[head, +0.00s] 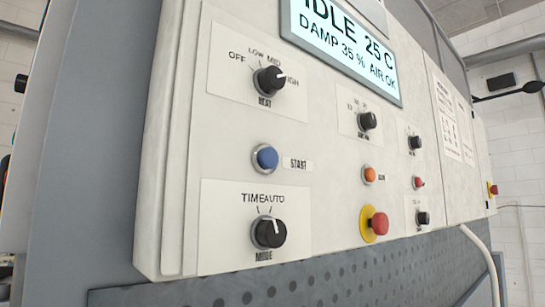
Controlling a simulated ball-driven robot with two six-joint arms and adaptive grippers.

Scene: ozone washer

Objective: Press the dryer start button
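The start button is a round blue button (265,158) in a metal ring, on the left part of a pale control panel (330,195). A label reading START (298,164) is just to its right. The button sits between the heat knob (269,80) above and the mode knob (268,232) below. Nothing covers it. The display (345,45) reads IDLE 25 C, DAMP 35 %, AIR OK. Neither of my grippers is in view.
An orange button (369,174), a small red button (418,183) and several black knobs are to the right. A red mushroom button (379,223) on a yellow base sticks out below. A pale hose (484,250) hangs at the right. The space before the panel looks clear.

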